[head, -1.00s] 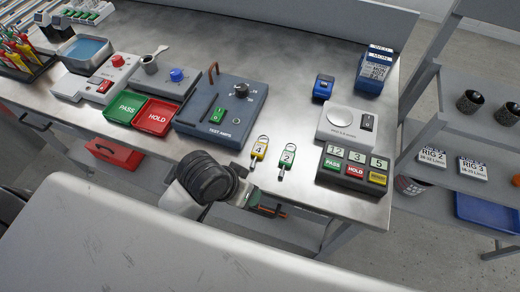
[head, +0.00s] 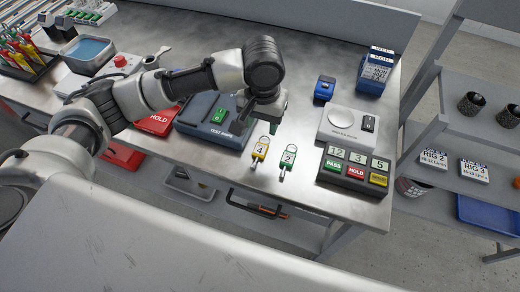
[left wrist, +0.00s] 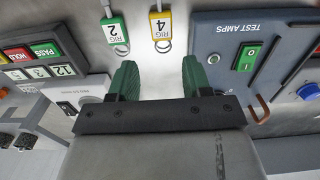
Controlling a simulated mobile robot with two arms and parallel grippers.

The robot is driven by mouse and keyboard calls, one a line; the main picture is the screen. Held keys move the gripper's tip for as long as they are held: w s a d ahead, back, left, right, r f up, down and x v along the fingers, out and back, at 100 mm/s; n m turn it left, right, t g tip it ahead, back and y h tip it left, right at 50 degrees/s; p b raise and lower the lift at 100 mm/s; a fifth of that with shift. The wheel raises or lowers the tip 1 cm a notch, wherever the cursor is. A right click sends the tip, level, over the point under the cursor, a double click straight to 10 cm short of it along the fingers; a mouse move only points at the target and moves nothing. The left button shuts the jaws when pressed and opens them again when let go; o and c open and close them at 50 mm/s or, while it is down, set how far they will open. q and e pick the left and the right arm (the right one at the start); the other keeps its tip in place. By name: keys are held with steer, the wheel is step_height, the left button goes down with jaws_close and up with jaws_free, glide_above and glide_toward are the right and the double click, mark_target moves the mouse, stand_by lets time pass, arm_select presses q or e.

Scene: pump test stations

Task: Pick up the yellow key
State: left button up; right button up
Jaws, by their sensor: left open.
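The yellow key (head: 260,151), tagged 4, lies flat on the metal bench near its front edge, ring toward the back. In the left wrist view the yellow key (left wrist: 160,27) lies beyond the gap between my fingers, apart from them. A green key (head: 287,160), tagged 2, lies just right of it; it also shows in the left wrist view (left wrist: 115,31). My left gripper (head: 264,112) is over the bench, behind the yellow key in the head view. Its green fingers (left wrist: 160,75) are open and empty. My right gripper is not in view.
The grey test amps box (head: 213,133) stands left of the keys. The red HOLD tray (head: 158,121) is partly behind my arm. Bare bench lies around the keys.

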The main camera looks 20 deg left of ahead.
arm_select(q)
glide_above(260, 150)
steer(key=f, duration=0.4)
steer(key=shift+w+d+f, duration=0.15)
steer(key=shift+w+f, duration=0.05)
steer(key=shift+f, duration=0.15)
steer(key=shift+s+f, duration=0.15)
steer(key=shift+f, duration=2.55)
steer(key=c, duration=0.7)
steer(key=shift+r, duration=0.15)
step_height(260, 150, up, 4)
steer(key=shift+r, duration=0.15)
steer(key=s+d+r, duration=0.6)
steer(key=d, duration=0.3)
steer(key=shift+s+d+r, duration=0.2)
steer(key=shift+d+r, duration=0.05)
steer(key=shift+d, duration=0.05)
